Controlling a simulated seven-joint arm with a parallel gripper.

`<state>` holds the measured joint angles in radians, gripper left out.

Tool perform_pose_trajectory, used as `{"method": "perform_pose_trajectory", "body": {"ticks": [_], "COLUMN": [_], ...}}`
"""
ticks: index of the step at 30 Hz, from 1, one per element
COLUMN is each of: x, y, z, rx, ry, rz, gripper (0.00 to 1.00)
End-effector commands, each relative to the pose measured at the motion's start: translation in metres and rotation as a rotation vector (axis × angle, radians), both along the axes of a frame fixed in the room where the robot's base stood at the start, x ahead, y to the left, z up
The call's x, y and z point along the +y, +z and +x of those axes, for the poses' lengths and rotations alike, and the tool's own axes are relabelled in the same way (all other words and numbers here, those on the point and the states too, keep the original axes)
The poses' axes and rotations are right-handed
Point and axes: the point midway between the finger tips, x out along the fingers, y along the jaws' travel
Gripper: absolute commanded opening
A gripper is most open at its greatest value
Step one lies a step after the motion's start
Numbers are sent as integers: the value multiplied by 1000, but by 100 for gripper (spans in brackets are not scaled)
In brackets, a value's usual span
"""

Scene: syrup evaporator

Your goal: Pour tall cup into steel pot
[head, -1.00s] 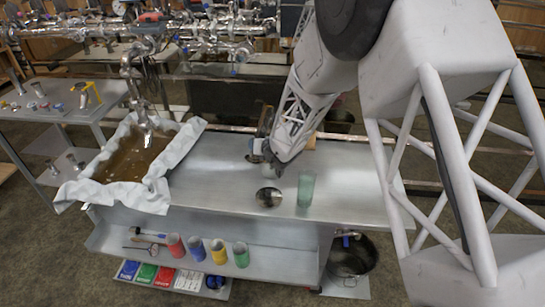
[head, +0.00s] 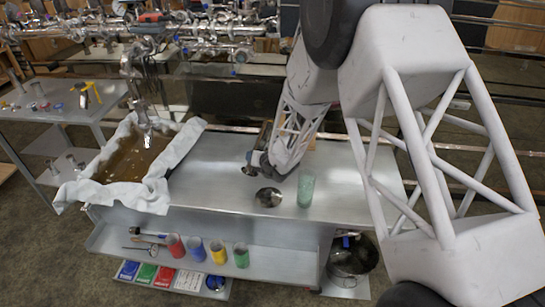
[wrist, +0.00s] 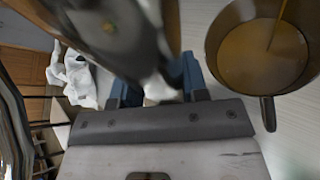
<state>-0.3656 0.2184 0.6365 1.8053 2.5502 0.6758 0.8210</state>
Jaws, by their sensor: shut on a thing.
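The steel pot (head: 268,197) stands on the metal table, below and slightly right of my gripper (head: 258,160). In the wrist view, the pot (wrist: 238,20) is at the upper right, with brown liquid inside and a short handle towards the camera. A thin stream of liquid falls into it from above. My gripper (wrist: 158,78) has blue fingers shut on a dark, blurred metallic vessel, the tall cup (wrist: 115,30). The cup looks tilted; its mouth is out of the wrist view. In the head view, my arm hides most of the grip.
A green translucent glass (head: 306,190) stands just right of the pot. A cloth-draped pan (head: 128,160) of brown liquid is at the table's left end. Several coloured cups, including a red one (head: 176,246), stand on the lower shelf. The table between pan and pot is clear.

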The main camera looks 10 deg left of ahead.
Motion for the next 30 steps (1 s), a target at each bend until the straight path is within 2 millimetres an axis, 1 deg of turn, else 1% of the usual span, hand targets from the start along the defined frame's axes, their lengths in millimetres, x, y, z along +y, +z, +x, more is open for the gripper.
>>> {"method": "perform_pose_trajectory", "body": {"ticks": [3, 12, 30], "x": [1, 4, 8], "y": [-6, -14, -23], "z": [-1, -4, -7], "rx": [10, 39, 70], "ry": [0, -1, 0], "rz": [11, 40, 69], "gripper": [0, 0, 0]}}
